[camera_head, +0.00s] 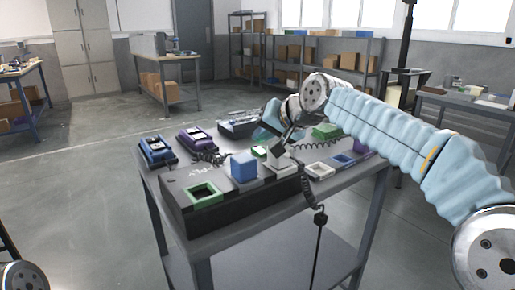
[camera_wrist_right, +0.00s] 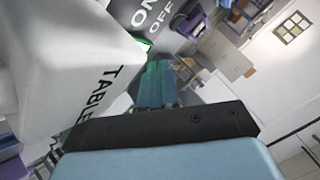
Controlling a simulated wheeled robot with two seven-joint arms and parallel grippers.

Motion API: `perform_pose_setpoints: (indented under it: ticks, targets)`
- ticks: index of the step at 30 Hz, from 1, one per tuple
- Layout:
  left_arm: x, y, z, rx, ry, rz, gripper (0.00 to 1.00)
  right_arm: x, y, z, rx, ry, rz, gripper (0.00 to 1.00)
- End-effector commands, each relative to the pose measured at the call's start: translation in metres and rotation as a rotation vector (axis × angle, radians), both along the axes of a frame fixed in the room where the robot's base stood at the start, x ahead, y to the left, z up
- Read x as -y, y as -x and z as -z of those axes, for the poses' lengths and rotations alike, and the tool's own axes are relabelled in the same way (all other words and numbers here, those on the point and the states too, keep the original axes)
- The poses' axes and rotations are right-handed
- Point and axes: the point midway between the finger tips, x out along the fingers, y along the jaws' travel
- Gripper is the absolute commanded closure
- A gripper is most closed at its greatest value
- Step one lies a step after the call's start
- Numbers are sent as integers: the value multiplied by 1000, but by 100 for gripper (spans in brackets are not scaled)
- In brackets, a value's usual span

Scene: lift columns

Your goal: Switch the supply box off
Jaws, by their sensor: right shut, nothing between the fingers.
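The supply box (camera_head: 255,203) is a long dark box along the table's front, with partly readable lettering on top. It carries a green-framed socket (camera_head: 204,194), a blue block (camera_head: 243,167) and a white block (camera_head: 280,161). In the right wrist view, ON and OFF lettering (camera_wrist_right: 160,14) shows on a dark panel beside a small green lit part (camera_wrist_right: 143,46). A white block marked TABLE (camera_wrist_right: 75,70) fills the left of that view. My right gripper (camera_head: 287,143) is shut and empty, just above and behind the white block; contact is unclear. My left gripper is out of view.
Blue (camera_head: 157,150) and purple (camera_head: 197,140) devices stand at the table's left back, with a black one (camera_head: 238,126) behind. White (camera_head: 319,170) and blue (camera_head: 342,160) framed sockets and a green block (camera_head: 326,131) are at right. A coiled cord (camera_head: 308,190) hangs over the front.

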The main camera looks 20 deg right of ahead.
Motion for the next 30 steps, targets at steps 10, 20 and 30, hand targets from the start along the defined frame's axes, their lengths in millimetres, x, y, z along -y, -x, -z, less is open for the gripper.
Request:
perform_pose_setpoints:
  ticks: [10,20,30]
  targets:
    - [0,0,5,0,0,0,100,0,-1,8,-1,1,0,100]
    - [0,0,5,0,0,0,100,-1,-1,9,-2,1,-1,100]
    - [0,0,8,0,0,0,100,-1,-1,13,-4,1,-1,100]
